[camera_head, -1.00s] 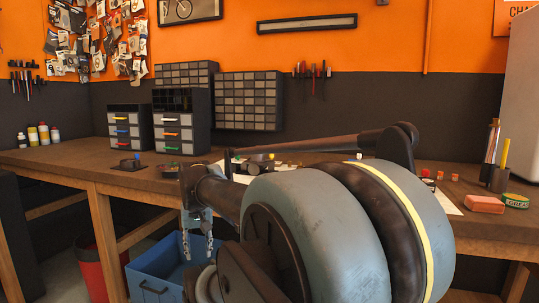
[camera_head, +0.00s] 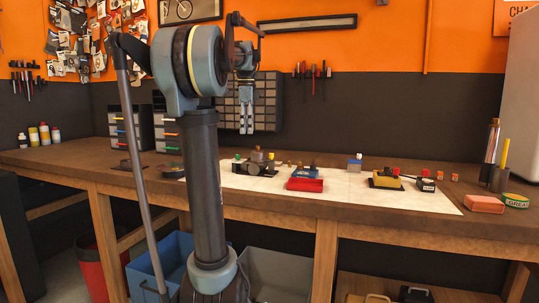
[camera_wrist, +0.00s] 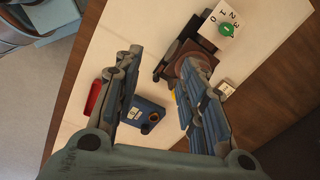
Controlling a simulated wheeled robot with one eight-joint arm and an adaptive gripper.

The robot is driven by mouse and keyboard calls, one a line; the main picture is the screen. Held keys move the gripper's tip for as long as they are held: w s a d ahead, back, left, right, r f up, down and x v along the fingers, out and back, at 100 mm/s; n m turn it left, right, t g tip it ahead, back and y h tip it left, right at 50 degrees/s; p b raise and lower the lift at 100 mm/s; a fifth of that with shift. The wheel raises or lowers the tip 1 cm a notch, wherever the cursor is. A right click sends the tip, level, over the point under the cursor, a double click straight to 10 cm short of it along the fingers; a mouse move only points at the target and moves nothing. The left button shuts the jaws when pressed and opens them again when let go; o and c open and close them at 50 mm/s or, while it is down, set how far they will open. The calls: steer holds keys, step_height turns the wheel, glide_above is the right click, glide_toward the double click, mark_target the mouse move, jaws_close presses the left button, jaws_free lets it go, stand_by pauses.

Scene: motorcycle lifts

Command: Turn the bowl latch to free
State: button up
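My gripper (camera_head: 246,128) hangs fingers down above the workbench in the head view. In the wrist view its two fingers (camera_wrist: 160,62) are apart with nothing between them. A dark brown device (camera_wrist: 192,64) on a black base lies below, partly behind the right finger; it seems to be the grey-black unit (camera_head: 258,163) on the white mat in the head view. I cannot tell which part is the bowl latch.
A white plate with numbers and a green knob (camera_wrist: 226,29) is beside the brown device. A yellow-black device (camera_head: 385,179) stands farther right on the mat (camera_head: 345,186).

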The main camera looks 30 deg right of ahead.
steer(key=d+r+m, duration=0.5)
steer(key=d+m, duration=0.2)
steer(key=d, duration=0.5)
steer(key=f, duration=1.1)
steer(key=w+f, duration=0.1)
steer(key=f, duration=0.5)
jaws_close()
steer(key=shift+a, duration=0.1)
